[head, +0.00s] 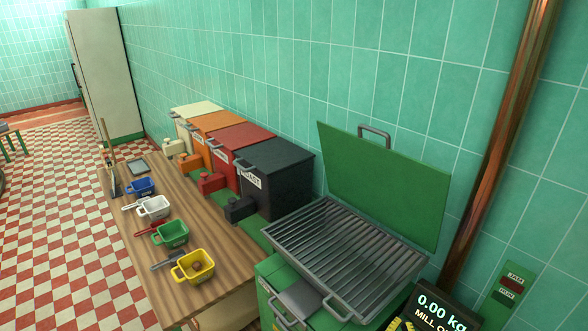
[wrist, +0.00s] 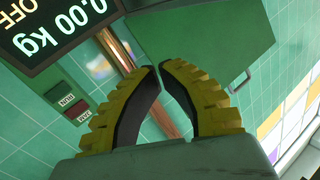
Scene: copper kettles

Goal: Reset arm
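My gripper (wrist: 158,68) shows in the wrist view, with two yellow ribbed fingers and dark inner pads. The fingertips come together at the top, and nothing is held between them. Lower down, the curved pads leave a gap through which the wall shows. In the wrist view, the green lid (wrist: 228,50) is behind the fingers and the 0.00 kg display (wrist: 62,28) is at the upper left, upside down.
In the head view, a grill (head: 345,258) has its green lid (head: 385,185) raised. A wooden table (head: 150,235) holds yellow (head: 193,266), green (head: 170,234), white (head: 153,207) and blue (head: 140,187) scoops. Several coloured bins, including a black one (head: 285,180), line the wall. A copper pipe (head: 500,150) stands right.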

